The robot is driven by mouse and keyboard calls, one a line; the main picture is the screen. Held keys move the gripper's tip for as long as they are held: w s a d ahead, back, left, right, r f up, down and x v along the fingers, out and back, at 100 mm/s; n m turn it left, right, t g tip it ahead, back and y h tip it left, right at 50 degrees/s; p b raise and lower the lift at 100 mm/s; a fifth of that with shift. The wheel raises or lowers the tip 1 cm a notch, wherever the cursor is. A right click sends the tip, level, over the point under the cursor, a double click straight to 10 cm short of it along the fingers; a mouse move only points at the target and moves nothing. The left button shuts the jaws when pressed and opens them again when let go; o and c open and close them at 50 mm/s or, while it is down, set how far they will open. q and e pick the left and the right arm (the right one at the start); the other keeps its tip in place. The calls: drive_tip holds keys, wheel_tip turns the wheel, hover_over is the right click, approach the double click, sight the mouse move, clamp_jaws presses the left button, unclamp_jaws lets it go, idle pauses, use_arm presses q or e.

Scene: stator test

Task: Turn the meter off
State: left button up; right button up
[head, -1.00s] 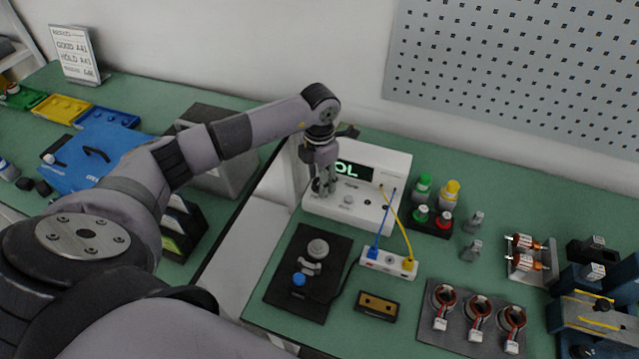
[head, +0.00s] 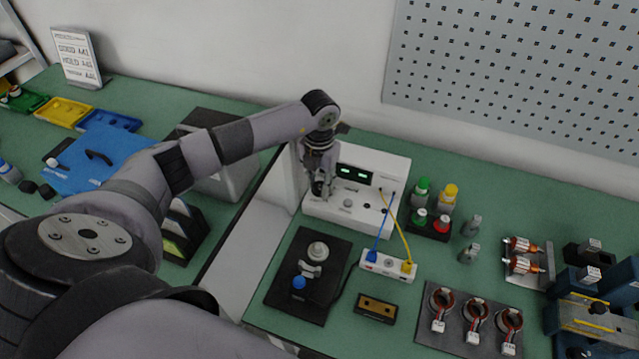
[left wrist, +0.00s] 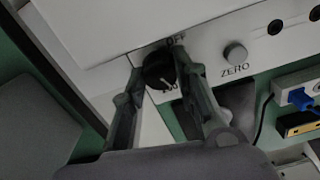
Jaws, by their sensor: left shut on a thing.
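The white meter (head: 385,160) stands on the green bench against the wall, and its display (head: 354,174) shows two green dashes. Its black rotary knob (left wrist: 160,70) is at the left of the front panel, with an OFF mark above it. My left gripper (head: 321,192) is at the meter's front left. In the left wrist view the left gripper (left wrist: 161,72) has a finger on each side of the knob and is shut on it. The knob's white pointer line points down and right, away from OFF. The ZERO button (left wrist: 235,56) is right of the knob. My right gripper is not in view.
Blue and yellow leads run from the meter to a white terminal block (head: 388,264). A dark fixture plate (head: 275,289) lies in front. Red, green and yellow capped items (head: 430,205) stand to the right, near a tray of coils (head: 455,335).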

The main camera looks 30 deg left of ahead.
sight(319, 185)
use_arm(q)
drive_tip(key=n+p, duration=0.2)
drive_tip(key=n, duration=0.4)
drive_tip(key=shift+r, duration=0.15)
drive_tip(key=n, duration=0.2)
drive_tip(key=shift+n+p, duration=0.3)
drive_tip(key=o, duration=0.8)
drive_tip(key=shift+o, duration=0.2)
wheel_tip(319, 185, up, 6)
drive_tip(key=p, duration=0.4)
